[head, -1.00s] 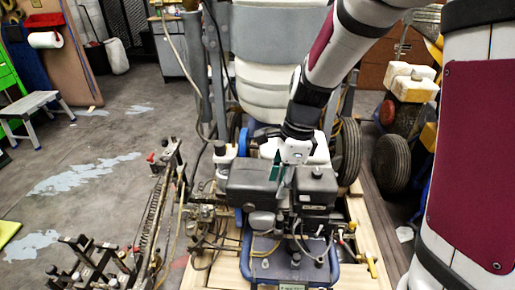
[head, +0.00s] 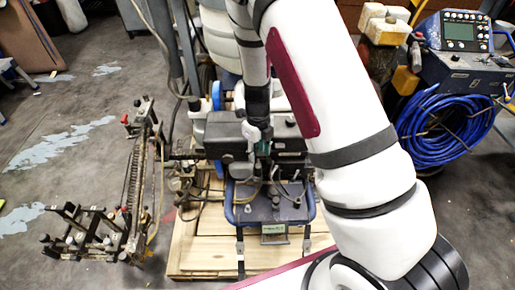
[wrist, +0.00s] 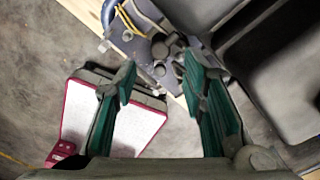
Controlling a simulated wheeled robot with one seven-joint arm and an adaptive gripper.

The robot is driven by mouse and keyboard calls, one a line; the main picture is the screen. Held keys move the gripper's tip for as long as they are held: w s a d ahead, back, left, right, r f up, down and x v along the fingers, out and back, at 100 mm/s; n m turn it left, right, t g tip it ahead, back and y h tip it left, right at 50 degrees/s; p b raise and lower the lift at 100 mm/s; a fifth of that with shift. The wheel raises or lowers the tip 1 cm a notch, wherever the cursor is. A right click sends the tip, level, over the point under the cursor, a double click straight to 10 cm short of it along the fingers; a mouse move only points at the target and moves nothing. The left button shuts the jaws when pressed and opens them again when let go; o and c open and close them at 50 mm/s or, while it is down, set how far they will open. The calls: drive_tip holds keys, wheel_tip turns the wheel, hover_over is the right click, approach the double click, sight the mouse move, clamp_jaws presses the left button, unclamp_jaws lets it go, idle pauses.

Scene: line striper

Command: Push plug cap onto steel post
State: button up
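My gripper (wrist: 158,72) is open in the wrist view, with its two green-padded fingers well apart and nothing between the pads. In the head view my gripper (head: 263,150) points down over the middle of the line striper's engine (head: 226,138), partly hidden by my arm. Beyond the fingertips, the wrist view shows a dark knobbed fitting (wrist: 166,45) on the machine's blue-grey deck. I cannot tell whether this fitting is the plug cap or the steel post. I cannot make out either one surely in the head view.
A large black housing (wrist: 285,70) lies close right of the fingers in the wrist view. The striper stands on a wooden pallet (head: 205,255). A black metal frame (head: 85,235) stands at left. A coiled blue hose (head: 445,130) hangs at right. Open floor lies at left.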

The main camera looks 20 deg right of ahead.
sight(258, 166)
wheel_tip(258, 166, down, 4)
drive_tip(key=b, duration=0.3)
drive_tip(key=shift+w+f, duration=0.1)
drive_tip(key=shift+f, duration=0.05)
drive_tip(key=shift+f+b, duration=1.15)
drive_tip(key=shift+f, duration=0.7)
drive_tip(key=shift+f, duration=0.2)
drive_tip(key=shift+s, duration=0.2)
drive_tip(key=c, duration=0.8)
